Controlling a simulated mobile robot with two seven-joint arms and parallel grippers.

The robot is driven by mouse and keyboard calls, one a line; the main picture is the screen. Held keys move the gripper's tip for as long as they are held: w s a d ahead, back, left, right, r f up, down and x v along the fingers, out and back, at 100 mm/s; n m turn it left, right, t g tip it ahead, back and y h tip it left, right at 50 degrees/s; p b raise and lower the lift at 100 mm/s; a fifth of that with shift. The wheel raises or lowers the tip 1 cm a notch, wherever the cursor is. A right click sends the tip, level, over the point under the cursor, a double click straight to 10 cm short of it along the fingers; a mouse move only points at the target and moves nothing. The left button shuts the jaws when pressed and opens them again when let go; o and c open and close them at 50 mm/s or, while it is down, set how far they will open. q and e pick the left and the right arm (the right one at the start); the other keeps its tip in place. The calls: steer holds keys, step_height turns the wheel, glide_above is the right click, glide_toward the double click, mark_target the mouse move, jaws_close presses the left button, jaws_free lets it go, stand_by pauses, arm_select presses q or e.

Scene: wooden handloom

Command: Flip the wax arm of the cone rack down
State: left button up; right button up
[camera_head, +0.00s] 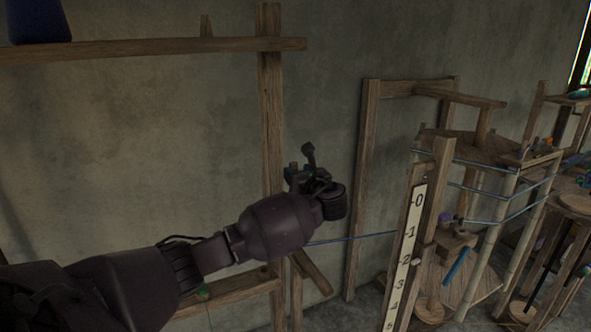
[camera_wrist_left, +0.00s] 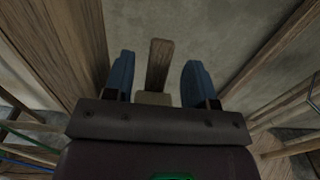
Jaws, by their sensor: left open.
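My left gripper (camera_head: 306,172) is beside the upright post of the wooden rack (camera_head: 270,95) in the head view, partly hidden by my own wrist. In the left wrist view my left gripper (camera_wrist_left: 159,78) is open, with its two blue fingers apart. A short wooden bar (camera_wrist_left: 159,62), which looks like the wax arm, shows between the fingers, with a pale block (camera_wrist_left: 153,98) at its near end. I see no finger closed on it, and I cannot tell whether either touches it. My right gripper is out of view.
A blue strand (camera_head: 350,239) runs towards the scale. A slanted wooden piece (camera_head: 313,272) is below my wrist. A plain wall is behind.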

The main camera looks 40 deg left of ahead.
arm_select(q)
steer(key=shift+x, duration=1.05)
steer(key=shift+c, duration=0.5)
jaws_close()
